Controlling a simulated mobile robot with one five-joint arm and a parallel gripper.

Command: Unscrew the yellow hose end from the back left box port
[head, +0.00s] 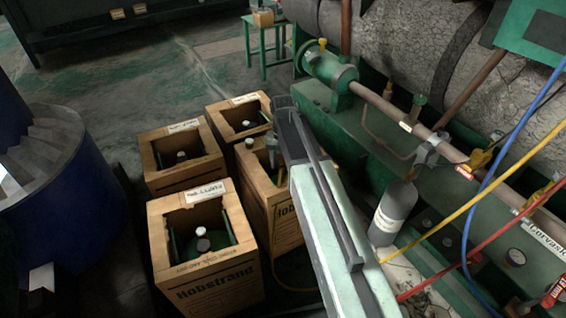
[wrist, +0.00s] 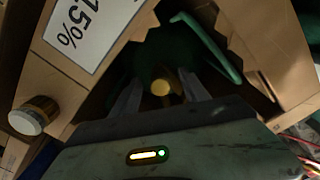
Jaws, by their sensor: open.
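My gripper (wrist: 161,92) is open, with one dark finger on each side of a round yellow end (wrist: 160,87) in the wrist view. I cannot tell whether the fingers touch it. It sits inside a cardboard box (wrist: 100,80) with a "15%" label, over a dark green cylinder. In the head view my arm reaches over the right-hand box of the nearer pair (head: 285,222), and my fingertips are hard to make out. The yellow hose (head: 440,228) runs from the machine at right and passes behind my arm. The back left box (head: 185,181) holds a dark cylinder with a pale cap.
A white-topped cap (wrist: 28,121) stands on the cardboard in the wrist view. Other boxes stand at the front left (head: 205,285) and back right (head: 233,104). A grey cylinder (head: 395,208) and red hose (head: 450,268) are right of my arm. A blue drum (head: 45,190) stands left.

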